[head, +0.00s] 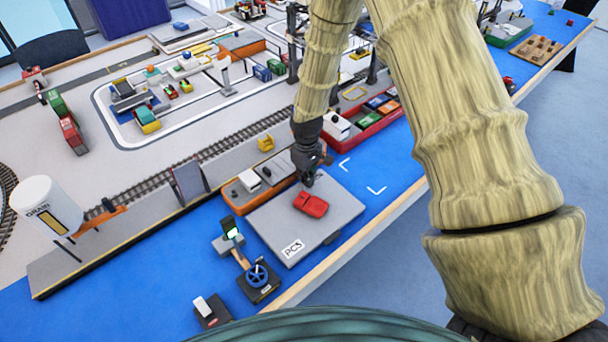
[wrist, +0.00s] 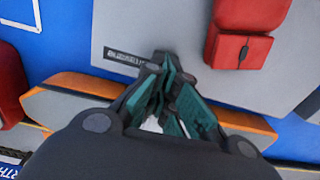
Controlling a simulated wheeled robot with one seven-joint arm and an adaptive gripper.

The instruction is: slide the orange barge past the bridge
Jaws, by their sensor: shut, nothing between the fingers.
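The orange barge (head: 229,197) has an orange hull, a grey deck and a white box on it. It lies on the blue water between the quay wall and a wide grey slab. In the wrist view its orange edge (wrist: 75,84) runs behind my gripper (wrist: 165,72), which hides its middle. My gripper (head: 309,181) is shut and empty, pointing down by the barge's right end and the slab's far edge. Whether it touches either is unclear. I cannot tell for sure which thing is the bridge; the grey slab (head: 275,222) spans the water and carries a red car (head: 311,204).
A red barge (head: 362,136) with containers lies further right along the quay. A post with a green lamp (head: 233,234) and a blue handwheel (head: 257,275) stand left of the slab. A rail track (head: 150,181) runs behind the quay wall.

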